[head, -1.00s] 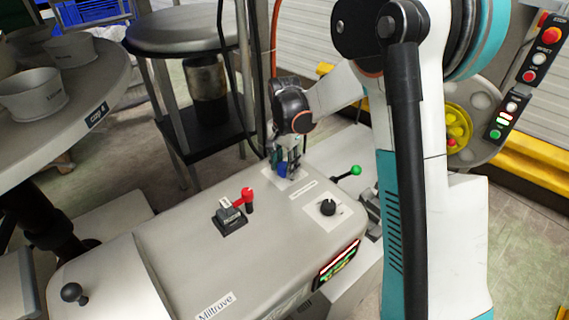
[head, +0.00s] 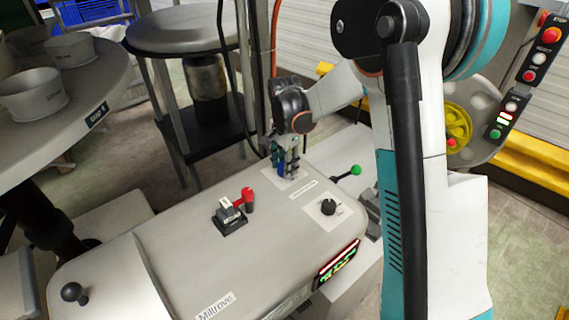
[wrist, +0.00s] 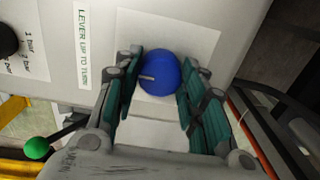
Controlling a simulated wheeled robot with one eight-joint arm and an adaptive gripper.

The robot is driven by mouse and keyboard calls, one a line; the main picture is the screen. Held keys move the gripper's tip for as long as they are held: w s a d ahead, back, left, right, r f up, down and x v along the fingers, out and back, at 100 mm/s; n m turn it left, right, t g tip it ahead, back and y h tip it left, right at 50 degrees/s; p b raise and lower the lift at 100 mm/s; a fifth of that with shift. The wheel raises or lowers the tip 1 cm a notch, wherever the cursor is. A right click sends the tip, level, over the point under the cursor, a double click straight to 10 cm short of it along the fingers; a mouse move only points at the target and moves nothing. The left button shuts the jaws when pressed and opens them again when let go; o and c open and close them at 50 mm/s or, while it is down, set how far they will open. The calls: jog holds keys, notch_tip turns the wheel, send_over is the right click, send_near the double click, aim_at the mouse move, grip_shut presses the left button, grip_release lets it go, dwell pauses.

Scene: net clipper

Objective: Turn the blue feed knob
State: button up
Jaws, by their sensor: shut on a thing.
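The blue feed knob (wrist: 158,75) is round, with a pale pointer line on its face, and sits on a white plate on the machine top. In the wrist view the pointer line points left. My gripper (wrist: 161,72) has its green-padded fingers on either side of the knob, shut on it. In the head view my gripper (head: 287,162) points down at the far end of the machine top, and only a little of the blue knob (head: 281,167) shows behind the fingers.
A green-tipped lever (head: 355,170) and a black dial (head: 328,207) stand near the knob. A red-handled lever (head: 247,200) is farther left on the machine top (head: 190,255). A round stool (head: 185,30) stands behind. A yellow wheel (head: 457,122) is at the right.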

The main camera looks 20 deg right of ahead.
jog(key=o, duration=1.1)
jog(key=shift+c, duration=0.2)
notch_tip(320, 180, up, 12)
